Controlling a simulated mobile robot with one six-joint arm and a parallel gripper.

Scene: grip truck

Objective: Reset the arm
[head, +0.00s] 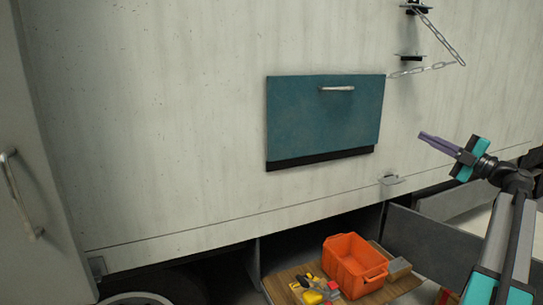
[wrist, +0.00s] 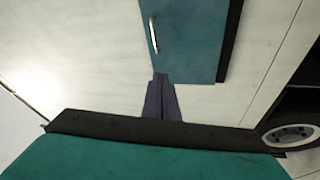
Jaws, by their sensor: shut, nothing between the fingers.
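My gripper (head: 437,142) is at the right in the head view, held in the air in front of the pale truck wall, with its fingers pointing left. Its two purple-grey fingers are together and hold nothing. In the wrist view the shut fingers (wrist: 161,98) point toward the teal panel (wrist: 190,35) with a silver handle. My teal and grey arm (head: 503,235) rises from the lower right in the head view. The gripper is apart from the panel, to its right in the head view.
The teal panel (head: 324,117) is flat on the wall. Below, an open compartment holds an orange bin (head: 354,265) and several tools on a wooden board (head: 290,275). A grey flap (head: 432,245) stands open near my arm. A chain (head: 425,68) hangs at the upper right. A handled door (head: 30,190) is at the left.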

